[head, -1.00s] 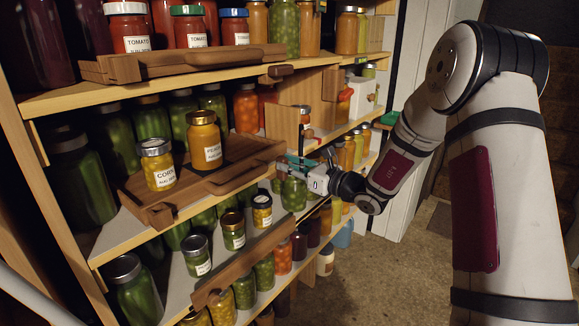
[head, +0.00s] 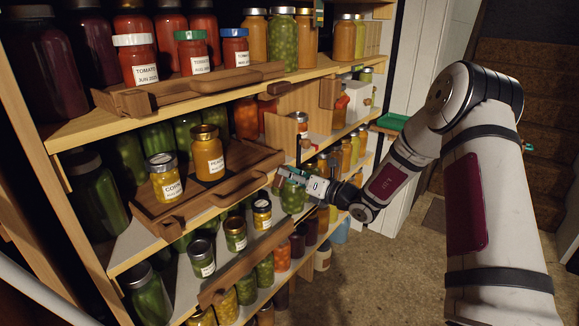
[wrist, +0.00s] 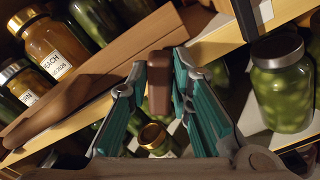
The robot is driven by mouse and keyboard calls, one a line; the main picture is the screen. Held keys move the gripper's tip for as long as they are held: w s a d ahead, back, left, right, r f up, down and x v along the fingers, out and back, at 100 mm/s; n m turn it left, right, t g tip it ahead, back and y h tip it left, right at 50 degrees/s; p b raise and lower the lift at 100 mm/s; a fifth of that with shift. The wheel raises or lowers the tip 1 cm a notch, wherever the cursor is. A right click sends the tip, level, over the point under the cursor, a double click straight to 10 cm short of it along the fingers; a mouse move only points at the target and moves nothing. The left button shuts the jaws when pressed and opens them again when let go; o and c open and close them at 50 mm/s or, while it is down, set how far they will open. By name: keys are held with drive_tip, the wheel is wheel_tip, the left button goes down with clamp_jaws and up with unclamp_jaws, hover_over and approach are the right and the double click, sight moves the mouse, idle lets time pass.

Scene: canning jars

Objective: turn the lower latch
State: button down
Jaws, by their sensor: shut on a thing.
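The lower latch (wrist: 159,82) is a small brown wooden block on the front edge of the middle shelf. It stands between my gripper's teal-padded fingers in the wrist view. My gripper (wrist: 160,85) is shut on it. In the head view my gripper (head: 284,175) reaches the middle shelf edge at the right end of the wooden tray (head: 238,188), and its fingers mostly hide the latch.
A corn jar (head: 165,178) and a peach jar (head: 207,153) stand on the middle tray. A green jar (wrist: 281,85) stands close to the right of my fingers. Small jars stand below, including a gold-lidded one (wrist: 155,138). The floor (head: 390,260) in front is clear.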

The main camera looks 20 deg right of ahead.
drive_tip(key=m+p, duration=0.2)
drive_tip(key=m, duration=0.1)
drive_tip(key=f+m+p, duration=0.1)
drive_tip(key=m+p, duration=0.1)
drive_tip(key=m, duration=0.2)
drive_tip(key=m+p, duration=0.2)
drive_tip(key=m, duration=0.2)
drive_tip(key=shift+w+d+f, duration=0.2)
drive_tip(key=shift+d, duration=0.15)
drive_tip(key=shift+m+p, duration=0.3)
drive_tip(key=c, duration=1.4)
unclamp_jaws()
drive_tip(key=shift+c, duration=0.2)
drive_tip(key=v, duration=1.2)
